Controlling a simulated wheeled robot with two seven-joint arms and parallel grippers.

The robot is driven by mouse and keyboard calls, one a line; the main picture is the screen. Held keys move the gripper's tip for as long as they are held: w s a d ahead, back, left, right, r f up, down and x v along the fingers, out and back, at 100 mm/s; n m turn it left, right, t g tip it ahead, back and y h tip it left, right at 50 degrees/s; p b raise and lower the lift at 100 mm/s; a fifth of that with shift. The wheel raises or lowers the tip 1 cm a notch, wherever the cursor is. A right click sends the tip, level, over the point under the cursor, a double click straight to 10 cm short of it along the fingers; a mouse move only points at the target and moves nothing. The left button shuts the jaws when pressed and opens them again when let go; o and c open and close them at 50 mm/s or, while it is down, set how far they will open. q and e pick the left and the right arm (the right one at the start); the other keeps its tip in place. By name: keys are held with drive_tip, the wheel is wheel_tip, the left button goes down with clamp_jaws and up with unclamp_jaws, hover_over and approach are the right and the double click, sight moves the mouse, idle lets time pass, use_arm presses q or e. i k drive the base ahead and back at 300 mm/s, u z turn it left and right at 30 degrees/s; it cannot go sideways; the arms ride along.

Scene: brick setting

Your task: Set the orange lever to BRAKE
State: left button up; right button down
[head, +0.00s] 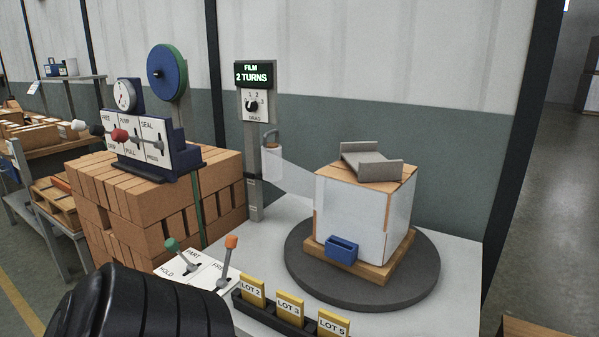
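The orange lever (231,242) stands on a white control panel (205,271) at the lower middle of the head view. No BRAKE label is readable; the near part of the panel is cut off by a black ribbed part of my own arm. A green-knobbed lever (172,244) stands to its left, by the HOLD and PART labels. The fingers of my left and right grippers are not in view.
A wrapped block sits on a dark turntable (306,283) at right, with film running to a post (253,190). Yellow lot cards stand in a black rack (270,317) just right of the panel. Stacked bricks (160,213) carry another lever box (160,155) behind.

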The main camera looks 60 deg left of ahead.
sight(231, 241)
drive_tip(key=u, duration=3.8)
drive_tip(key=i, duration=0.6)
drive_tip(key=z, duration=2.6)
